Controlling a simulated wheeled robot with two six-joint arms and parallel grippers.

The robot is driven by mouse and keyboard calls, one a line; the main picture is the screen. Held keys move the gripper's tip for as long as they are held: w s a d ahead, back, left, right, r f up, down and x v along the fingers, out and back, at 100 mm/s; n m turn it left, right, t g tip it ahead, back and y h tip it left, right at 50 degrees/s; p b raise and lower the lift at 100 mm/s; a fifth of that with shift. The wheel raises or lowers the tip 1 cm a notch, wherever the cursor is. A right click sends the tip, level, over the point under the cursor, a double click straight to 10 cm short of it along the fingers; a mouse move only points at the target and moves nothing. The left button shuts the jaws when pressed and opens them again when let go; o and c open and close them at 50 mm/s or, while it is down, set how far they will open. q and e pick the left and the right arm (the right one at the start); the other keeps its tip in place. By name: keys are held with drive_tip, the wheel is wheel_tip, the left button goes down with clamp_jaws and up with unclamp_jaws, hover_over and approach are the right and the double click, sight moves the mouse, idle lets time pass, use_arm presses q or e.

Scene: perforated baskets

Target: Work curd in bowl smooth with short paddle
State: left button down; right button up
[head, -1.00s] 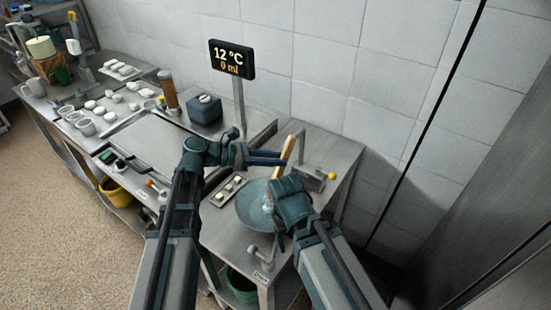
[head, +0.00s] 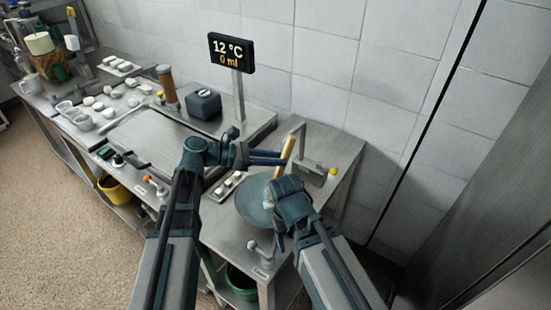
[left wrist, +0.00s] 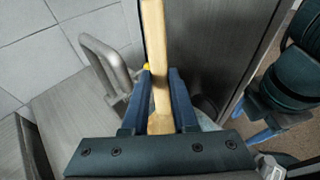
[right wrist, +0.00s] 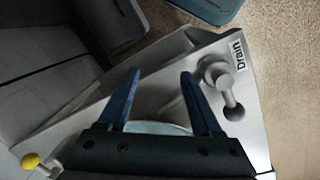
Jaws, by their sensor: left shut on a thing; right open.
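A blue-grey bowl (head: 249,207) stands on the steel counter, partly covered by my right arm. A little pale stuff shows in it beside that arm, but I cannot make out the curd clearly. The wooden paddle (head: 288,147) is tilted, its lower end hidden in or behind the bowl area. My left gripper (head: 284,157) is shut on the paddle's handle; in the left wrist view the handle (left wrist: 153,35) runs between the fingers. My right gripper (right wrist: 160,74) is open and empty by the bowl; only a strip of the bowl (right wrist: 158,128) shows behind its fingers.
A tap with a yellow knob (head: 333,171) stands behind the bowl. A small tray of white pieces (head: 227,186) lies to its left. A valve (right wrist: 220,78) marked Drain is at the counter edge. A display (head: 231,53) reads 12 °C, 0 ml.

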use_arm(q)
drive_tip(key=shift+f, duration=0.25)
drive_tip(key=shift+s, duration=0.2)
drive_tip(key=shift+s+d+r, duration=0.1)
drive_tip(key=shift+s, duration=0.25)
drive_tip(key=shift+w, duration=0.1)
drive_tip(key=shift+w+a+b, duration=0.2)
drive_tip(key=shift+w+b, duration=0.1)
drive_tip(key=shift+w, duration=0.7)
drive_tip(key=shift+s, duration=0.25)
drive_tip(key=shift+s, duration=0.45)
drive_tip(key=shift+w, duration=0.15)
